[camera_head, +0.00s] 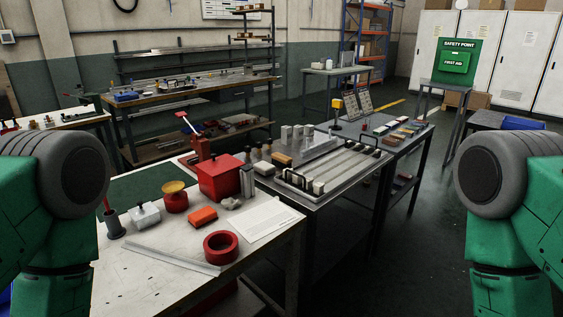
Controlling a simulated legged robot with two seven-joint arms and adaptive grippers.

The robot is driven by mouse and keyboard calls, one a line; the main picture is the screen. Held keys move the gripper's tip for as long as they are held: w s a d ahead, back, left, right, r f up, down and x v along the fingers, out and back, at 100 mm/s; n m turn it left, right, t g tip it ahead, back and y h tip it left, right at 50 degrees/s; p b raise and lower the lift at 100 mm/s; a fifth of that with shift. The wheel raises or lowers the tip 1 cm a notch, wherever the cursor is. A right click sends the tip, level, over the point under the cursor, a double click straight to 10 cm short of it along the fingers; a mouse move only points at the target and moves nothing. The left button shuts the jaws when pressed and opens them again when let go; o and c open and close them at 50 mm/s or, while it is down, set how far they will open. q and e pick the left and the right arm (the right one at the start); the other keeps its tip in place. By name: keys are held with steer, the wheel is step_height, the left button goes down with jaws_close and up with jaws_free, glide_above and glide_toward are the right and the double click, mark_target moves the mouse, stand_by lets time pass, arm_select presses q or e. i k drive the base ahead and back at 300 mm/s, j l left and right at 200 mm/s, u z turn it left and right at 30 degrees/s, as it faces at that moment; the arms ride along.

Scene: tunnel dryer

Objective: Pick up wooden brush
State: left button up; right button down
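I cannot pick out a wooden brush with certainty. A small orange-brown block (281,159) lies on the grey middle table among grey and brown pieces. It is too small to tell whether it is a brush. Several small flat pieces (410,127) in brown and other colours lie on the right part of the far table. Only green and grey links of my two arms show, at the left and right edges. Neither gripper is in view.
The white front table (165,284) holds a red box (219,178), an orange block (203,216), a red tape roll (221,246) and a paper sheet (262,219). The grey table (330,193) adjoins behind. Dark floor (418,255) is clear at the right.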

mark_target(284, 161)
steer(key=i+l+u, duration=0.15)
steer(key=i+l, duration=0.25)
steer(key=i+l+u, duration=0.15)
steer(key=i+l, duration=0.25)
steer(key=l, duration=0.25)
